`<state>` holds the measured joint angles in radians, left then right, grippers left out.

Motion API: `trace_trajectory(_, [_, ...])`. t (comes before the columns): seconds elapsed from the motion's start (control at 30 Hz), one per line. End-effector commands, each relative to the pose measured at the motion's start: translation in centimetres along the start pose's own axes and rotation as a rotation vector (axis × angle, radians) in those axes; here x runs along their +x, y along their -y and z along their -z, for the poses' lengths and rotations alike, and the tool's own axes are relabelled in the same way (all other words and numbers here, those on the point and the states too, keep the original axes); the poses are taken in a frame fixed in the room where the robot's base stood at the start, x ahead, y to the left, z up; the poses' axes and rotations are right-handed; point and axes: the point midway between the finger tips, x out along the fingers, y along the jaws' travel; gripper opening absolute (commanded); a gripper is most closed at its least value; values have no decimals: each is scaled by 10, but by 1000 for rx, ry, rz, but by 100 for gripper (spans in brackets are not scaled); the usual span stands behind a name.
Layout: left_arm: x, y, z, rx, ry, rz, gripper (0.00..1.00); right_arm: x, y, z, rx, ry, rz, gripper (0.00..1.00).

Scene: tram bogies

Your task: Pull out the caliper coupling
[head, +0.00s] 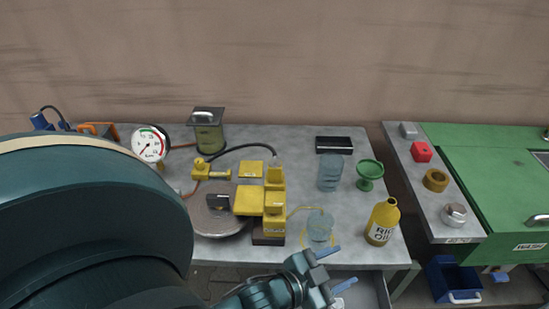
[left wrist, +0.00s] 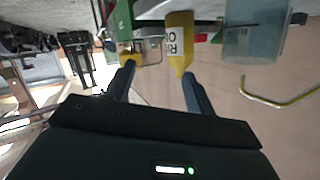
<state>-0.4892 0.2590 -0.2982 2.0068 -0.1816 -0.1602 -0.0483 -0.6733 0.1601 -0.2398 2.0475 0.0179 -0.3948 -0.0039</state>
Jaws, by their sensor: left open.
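A yellow brake caliper (head: 262,203) sits over a grey disc (head: 213,222) on the workbench. A black hose (head: 245,148) curves from the top of the caliper to a yellow fitting (head: 207,170) on the left. Which of these joints is the caliper coupling I cannot tell for sure. My left gripper (head: 336,268) is at the bench's front edge, right of and nearer than the caliper, apart from it. Its blue fingers are spread and empty; they also show apart in the left wrist view (left wrist: 160,88). My right gripper is not in view.
A yellow oil bottle (head: 382,222), a clear jar (head: 320,226) with a thin yellow tube, another clear jar (head: 330,172) and a green funnel (head: 370,174) stand to the right. A pressure gauge (head: 150,144) stands at the back left. My large teal arm covers the left foreground.

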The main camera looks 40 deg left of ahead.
Motion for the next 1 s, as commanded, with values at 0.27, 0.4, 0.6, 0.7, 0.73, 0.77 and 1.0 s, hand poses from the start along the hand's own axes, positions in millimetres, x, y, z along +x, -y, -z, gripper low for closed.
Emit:
trace_trajectory(0.27, [31,5,159,1087,-877,-102,55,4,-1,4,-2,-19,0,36])
trace_trajectory(0.4, [22,3,150,1695,-1214,-332,55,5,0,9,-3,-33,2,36])
trace_trajectory(0.6, [15,104,81,2393,-1303,-949,55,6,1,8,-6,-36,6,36])
trace_trajectory(0.7, [5,167,64,2548,-1205,-1246,55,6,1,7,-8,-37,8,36])
trace_trajectory(0.73, [1,184,61,2576,-1167,-1326,55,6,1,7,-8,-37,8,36])
trace_trajectory(0.77, [-4,200,59,-2569,1116,1383,55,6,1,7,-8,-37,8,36])
trace_trajectory(1.0, [-36,285,57,-2379,799,1612,55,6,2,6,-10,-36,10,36])
